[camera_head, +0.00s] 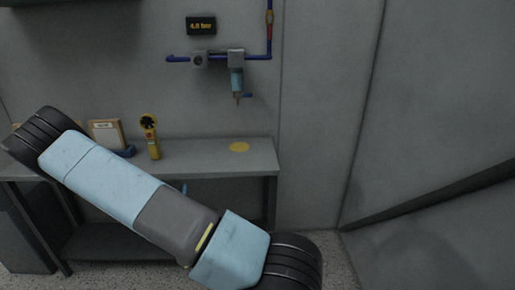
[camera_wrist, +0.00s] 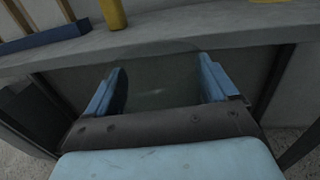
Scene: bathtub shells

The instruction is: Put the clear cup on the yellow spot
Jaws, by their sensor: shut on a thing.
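The yellow spot (camera_head: 239,147) is a flat round mark near the right end of the grey bench top; a sliver of it shows at the top right of the wrist view (camera_wrist: 268,1). My gripper (camera_wrist: 160,82) has its two blue fingers spread around the clear cup (camera_wrist: 155,95), which is see-through and shows only as a faint outline and highlight between them. In the wrist view they appear in front of and below the bench's front edge. In the head view my arm hides most of the gripper, and I cannot make out the cup there.
The bench (camera_head: 210,158) has a clear top around the spot. A yellow handheld meter (camera_head: 152,137) stands left of it, beside a blue holder (camera_head: 125,152) with boards. A blue pipe and hanging fitting (camera_head: 236,80) are on the wall above. A sloping grey panel is at right.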

